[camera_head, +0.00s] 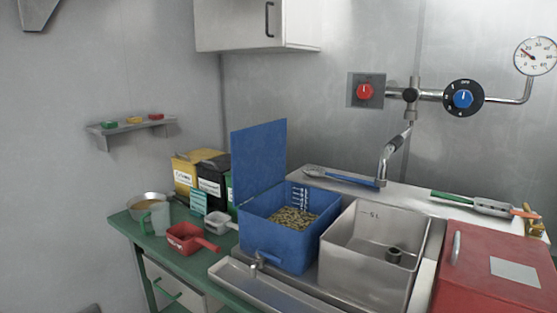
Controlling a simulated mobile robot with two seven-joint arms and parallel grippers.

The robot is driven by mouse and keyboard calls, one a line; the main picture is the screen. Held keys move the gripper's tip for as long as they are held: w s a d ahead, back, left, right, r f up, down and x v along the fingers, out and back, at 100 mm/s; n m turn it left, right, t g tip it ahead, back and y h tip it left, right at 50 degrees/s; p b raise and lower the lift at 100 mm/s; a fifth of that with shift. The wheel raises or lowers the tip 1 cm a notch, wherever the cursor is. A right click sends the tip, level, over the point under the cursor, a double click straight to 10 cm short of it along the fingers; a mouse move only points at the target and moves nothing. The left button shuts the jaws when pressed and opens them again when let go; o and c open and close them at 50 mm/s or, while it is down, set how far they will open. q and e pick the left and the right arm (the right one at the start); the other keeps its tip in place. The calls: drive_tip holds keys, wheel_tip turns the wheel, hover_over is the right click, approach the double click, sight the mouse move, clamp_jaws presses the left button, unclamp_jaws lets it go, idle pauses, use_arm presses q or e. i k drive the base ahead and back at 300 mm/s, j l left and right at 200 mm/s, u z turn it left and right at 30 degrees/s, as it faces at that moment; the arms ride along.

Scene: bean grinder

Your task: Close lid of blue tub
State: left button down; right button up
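A blue tub (275,242) stands on the counter near the middle of the view. Its blue lid (259,160) is hinged on the tub's left side and stands upright, open. Green-brown beans (292,220) lie inside, and a white level scale shows on the inner back wall. A small metal tap (259,262) is on the tub's front. Neither of my grippers is in view.
A steel sink basin (372,260) stands right of the tub, with a red box (490,268) beyond it. Left are a red scoop (186,239), a grey scoop (217,223), a green mug (160,217) and a metal bowl (149,201). A drip tray (270,290) lies in front.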

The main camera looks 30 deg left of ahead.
sight(259, 152)
drive_tip(key=j+z, duration=0.1)
drive_tip(key=j, duration=0.5)
drive_tip(key=j+z, duration=0.1)
drive_tip(key=j, duration=0.55)
drive_tip(key=j+z, duration=0.1)
drive_tip(key=j, duration=0.5)
drive_tip(key=k+j+z, duration=0.15)
drive_tip(key=j, duration=0.5)
drive_tip(key=j+z, duration=0.1)
drive_tip(key=j, duration=0.5)
drive_tip(key=k+j+z, duration=0.1)
drive_tip(key=j, duration=0.5)
drive_tip(key=j+z, duration=0.1)
drive_tip(key=z, duration=0.2)
drive_tip(key=k+j+z, duration=0.1)
drive_tip(key=z, duration=0.2)
